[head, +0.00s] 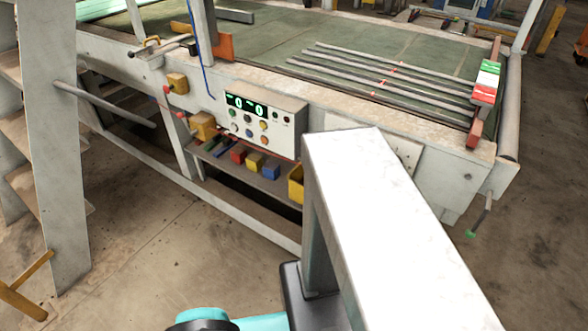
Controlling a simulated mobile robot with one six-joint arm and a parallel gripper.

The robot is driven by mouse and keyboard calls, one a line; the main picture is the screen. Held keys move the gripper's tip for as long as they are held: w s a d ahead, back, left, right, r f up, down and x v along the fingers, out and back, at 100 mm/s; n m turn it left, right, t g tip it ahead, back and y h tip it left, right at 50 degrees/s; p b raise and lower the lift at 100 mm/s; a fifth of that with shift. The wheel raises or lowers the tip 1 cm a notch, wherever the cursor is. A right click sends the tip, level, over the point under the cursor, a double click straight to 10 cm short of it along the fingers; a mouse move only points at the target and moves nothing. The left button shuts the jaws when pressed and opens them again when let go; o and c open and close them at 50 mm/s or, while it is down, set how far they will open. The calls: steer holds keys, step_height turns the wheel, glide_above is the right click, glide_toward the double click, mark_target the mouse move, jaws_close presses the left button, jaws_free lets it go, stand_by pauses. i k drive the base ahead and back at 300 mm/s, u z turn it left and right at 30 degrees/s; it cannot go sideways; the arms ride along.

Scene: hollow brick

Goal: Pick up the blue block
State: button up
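The blue block (271,172) is small and sits on a narrow shelf below the control panel of a large white machine. It is the rightmost of a short row, with a yellow block (254,162) just to its left and a red block (238,155) left of that. Its front shows; the white beam in the foreground does not cover it. My gripper is not in view. Teal and black parts at the bottom edge look like parts of my arm.
A large white beam (365,190) fills the lower right foreground. The shelf (222,164) lies under the control panel (262,120). A yellow bin-like piece (296,184) is right of the blocks. A grey upright (55,150) stands at left. Bare floor (150,240) lies in front.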

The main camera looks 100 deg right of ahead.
mark_target(271, 170)
steer(key=u, duration=0.1)
steer(key=k, duration=1.05)
steer(key=z, duration=1)
steer(key=i, duration=1)
steer(key=z, duration=0.05)
